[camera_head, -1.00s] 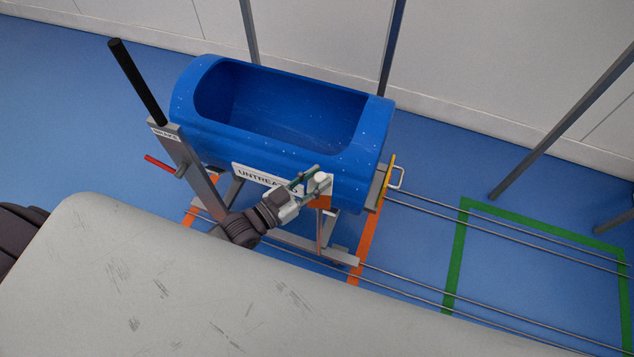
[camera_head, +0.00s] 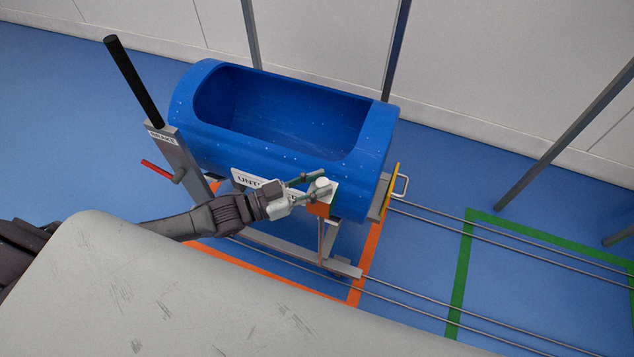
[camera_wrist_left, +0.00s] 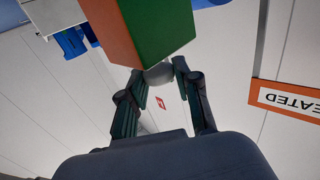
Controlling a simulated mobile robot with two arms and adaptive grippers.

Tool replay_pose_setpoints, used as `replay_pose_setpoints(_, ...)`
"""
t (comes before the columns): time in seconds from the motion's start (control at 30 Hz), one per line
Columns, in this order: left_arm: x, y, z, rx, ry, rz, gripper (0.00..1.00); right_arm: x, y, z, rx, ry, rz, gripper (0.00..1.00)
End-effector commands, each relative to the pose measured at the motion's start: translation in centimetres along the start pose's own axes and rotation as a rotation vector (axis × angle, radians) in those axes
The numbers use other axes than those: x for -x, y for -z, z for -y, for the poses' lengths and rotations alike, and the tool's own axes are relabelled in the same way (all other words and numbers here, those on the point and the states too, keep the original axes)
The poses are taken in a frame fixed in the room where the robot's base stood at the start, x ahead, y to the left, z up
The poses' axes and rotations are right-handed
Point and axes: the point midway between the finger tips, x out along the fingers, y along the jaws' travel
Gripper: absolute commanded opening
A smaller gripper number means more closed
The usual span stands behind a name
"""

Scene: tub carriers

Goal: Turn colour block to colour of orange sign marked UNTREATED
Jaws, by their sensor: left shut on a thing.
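The colour block (camera_head: 318,210) is mounted at the front right of the blue tub. An orange face shows below its pale top in the head view. In the left wrist view the block (camera_wrist_left: 145,30) shows an orange face beside a green face, with a rounded grey knob (camera_wrist_left: 158,74) at its end. My left gripper (camera_head: 316,186) is shut on this knob, one finger on each side. An orange-bordered sign (camera_wrist_left: 258,92) at the right of the wrist view shows only the letters EATED. A white UNTREATED plate (camera_head: 242,181) on the tub is partly covered by my gripper. My right gripper is not in view.
The blue tub (camera_head: 185,110) sits on a wheeled carrier on rails (camera_head: 420,210). A black-gripped lever (camera_head: 133,80) and a red handle (camera_head: 157,170) stand at its left. Orange floor tape surrounds the carrier; a green-taped area (camera_head: 462,260) lies right. Grey posts (camera_head: 565,140) stand behind.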

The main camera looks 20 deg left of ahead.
Motion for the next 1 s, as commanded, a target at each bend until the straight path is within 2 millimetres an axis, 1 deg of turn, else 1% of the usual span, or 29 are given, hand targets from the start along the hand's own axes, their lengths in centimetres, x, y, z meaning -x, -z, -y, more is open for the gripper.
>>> replay_pose_setpoints(0.03, 0.0, 0.0, 0.0, 0.0, 0.0, 0.0, 0.0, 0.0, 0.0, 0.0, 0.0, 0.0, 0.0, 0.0)
replay_pose_setpoints(0.07, 0.0, 0.0, 0.0, -0.001, 0.0, 0.0, 0.37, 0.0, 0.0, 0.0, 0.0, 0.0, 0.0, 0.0)
replay_pose_setpoints(0.1, 0.0, 0.0, 0.0, -0.001, 0.0, 0.0, 0.44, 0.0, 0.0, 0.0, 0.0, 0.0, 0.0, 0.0)
replay_pose_setpoints(0.17, 0.0, 0.0, 0.0, 0.0, 0.0, 0.0, 0.54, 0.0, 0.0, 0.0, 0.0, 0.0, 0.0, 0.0)
replay_pose_setpoints(0.2, 0.0, 0.0, 0.0, 0.0, 0.001, 0.0, 0.55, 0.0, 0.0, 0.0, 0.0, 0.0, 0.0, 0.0)
replay_pose_setpoints(0.47, 0.0, 0.0, 0.0, 0.0, 0.001, 0.0, 0.55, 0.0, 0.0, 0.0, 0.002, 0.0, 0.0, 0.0)
replay_pose_setpoints(0.57, 0.6, 0.0, 0.0, 0.0, 0.001, 0.0, 0.55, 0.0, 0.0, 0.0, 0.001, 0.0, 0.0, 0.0)
replay_pose_setpoints(0.67, 2.0, -0.2, 0.0, 0.001, 0.002, 0.005, 0.55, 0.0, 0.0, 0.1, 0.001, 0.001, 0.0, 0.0)
replay_pose_setpoints(0.9, 7.2, -0.2, 0.0, 0.001, 0.0, 0.006, 0.55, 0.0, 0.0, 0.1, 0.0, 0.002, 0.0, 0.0)
replay_pose_setpoints(1.0, 9.1, -0.1, -0.1, 0.001, 0.0, 0.005, 0.55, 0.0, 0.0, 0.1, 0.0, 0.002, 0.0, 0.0)
